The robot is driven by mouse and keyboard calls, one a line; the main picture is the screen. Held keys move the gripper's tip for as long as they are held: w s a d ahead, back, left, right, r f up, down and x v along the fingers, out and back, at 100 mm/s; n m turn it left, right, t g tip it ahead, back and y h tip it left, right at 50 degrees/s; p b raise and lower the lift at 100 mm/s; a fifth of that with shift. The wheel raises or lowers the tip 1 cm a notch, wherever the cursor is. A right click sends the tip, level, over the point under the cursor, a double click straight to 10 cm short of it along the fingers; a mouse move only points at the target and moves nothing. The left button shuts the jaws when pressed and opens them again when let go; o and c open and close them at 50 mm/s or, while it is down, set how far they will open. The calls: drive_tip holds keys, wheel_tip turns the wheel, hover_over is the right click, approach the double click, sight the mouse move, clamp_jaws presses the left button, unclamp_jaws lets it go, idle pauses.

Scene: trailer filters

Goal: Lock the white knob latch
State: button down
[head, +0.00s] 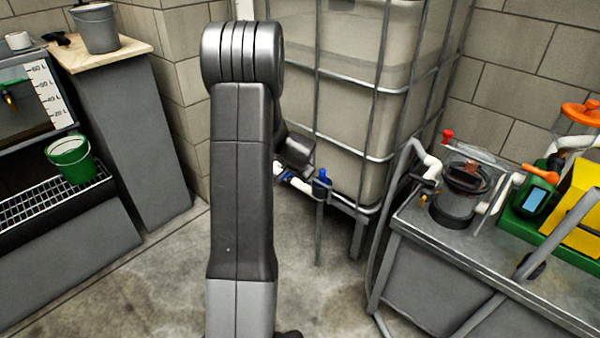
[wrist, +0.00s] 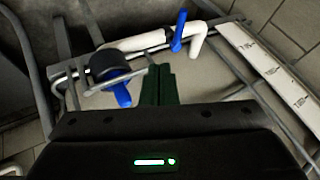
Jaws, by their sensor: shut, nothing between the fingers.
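I cannot make out a white knob latch in either view. My gripper (wrist: 158,72) shows in the wrist view as two dark green fingers side by side, shut and empty. The fingertips point at a white pipe (wrist: 140,42) that carries a blue lever (wrist: 180,30) and look close to it; I cannot tell whether they touch. A black round part (wrist: 106,64) and a second blue part (wrist: 122,95) lie left of the fingers. In the head view my arm hides the gripper; a white pipe (head: 297,183) and blue handle (head: 321,178) show beside it.
A caged tank (head: 345,105) stands behind my arm. At the right a trailer top (head: 430,222) holds a dark filter pot (head: 455,205), pipes with red and orange handles, and a yellow box (head: 582,200). A green bucket (head: 70,160) sits left. Bare floor lies between.

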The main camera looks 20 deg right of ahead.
drive_tip(key=s+a+r+p, duration=0.1)
drive_tip(key=a+r+p, duration=0.1)
drive_tip(key=r, duration=0.3)
drive_tip(key=shift+s+a, duration=0.2)
drive_tip(key=shift+a, duration=0.6)
